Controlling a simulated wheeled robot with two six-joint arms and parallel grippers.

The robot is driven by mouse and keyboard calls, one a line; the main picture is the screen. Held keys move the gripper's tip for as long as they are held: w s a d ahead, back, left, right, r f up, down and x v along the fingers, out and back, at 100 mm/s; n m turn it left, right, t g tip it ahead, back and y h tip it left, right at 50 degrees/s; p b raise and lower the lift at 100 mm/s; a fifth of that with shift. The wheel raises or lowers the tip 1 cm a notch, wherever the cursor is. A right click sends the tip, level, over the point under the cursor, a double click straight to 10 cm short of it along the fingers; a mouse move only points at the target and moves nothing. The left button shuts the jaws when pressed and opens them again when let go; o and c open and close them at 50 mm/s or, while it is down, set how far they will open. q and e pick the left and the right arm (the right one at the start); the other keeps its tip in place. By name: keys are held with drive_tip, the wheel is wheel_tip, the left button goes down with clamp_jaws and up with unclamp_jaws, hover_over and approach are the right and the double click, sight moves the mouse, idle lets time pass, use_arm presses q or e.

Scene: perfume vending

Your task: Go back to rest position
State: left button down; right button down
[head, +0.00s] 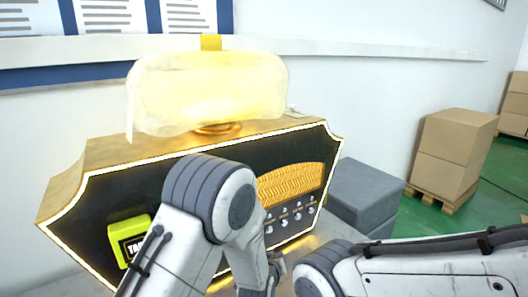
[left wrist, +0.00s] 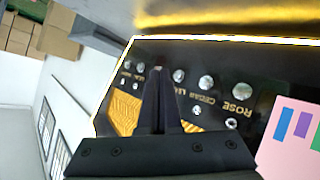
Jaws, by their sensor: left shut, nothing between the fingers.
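The perfume machine (head: 85,195) has a gold casing, a black front with a bright lit edge, and a pale yellow perfume-bottle shape (head: 205,90) on top. Its front carries a gold ribbed panel (head: 290,184) and rows of round silver buttons. My left gripper (head: 277,265) is low in front of the panel, partly hidden by my own arm. In the left wrist view its dark fingers (left wrist: 158,85) are shut and empty. They point at the button panel (left wrist: 205,80), where labels such as ROSE and CEDAR show. My right arm enters from the right; its gripper is not visible.
A yellow-green box (head: 128,238) is on the machine's lower left front. A grey box (head: 365,190) stands right of the machine. Cardboard boxes (head: 455,150) sit on a pallet farther right, with green floor around. A pink card (left wrist: 295,130) shows in the left wrist view.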

use_arm(q)
drive_tip(key=s+r+m+g, duration=0.3)
drive_tip(key=s+r+g, duration=0.1)
drive_tip(key=s, duration=0.5)
drive_tip(key=s+r+m+g, duration=0.2)
drive_tip(key=s+r+g, duration=0.1)
drive_tip(key=s, duration=0.5)
drive_tip(key=s+a+r+m+g+y, duration=0.15)
drive_tip(key=s+a, duration=0.25)
drive_tip(key=s, duration=0.4)
drive_tip(key=s+a+r+m+g, duration=0.3)
drive_tip(key=s, duration=0.6)
wheel_tip(320, 180, up, 14)
drive_tip(key=a+p, duration=0.1)
drive_tip(key=p, duration=1.3)
drive_tip(key=shift+s+y, duration=0.35)
drive_tip(key=shift+s, duration=0.1)
drive_tip(key=shift+a, duration=0.1)
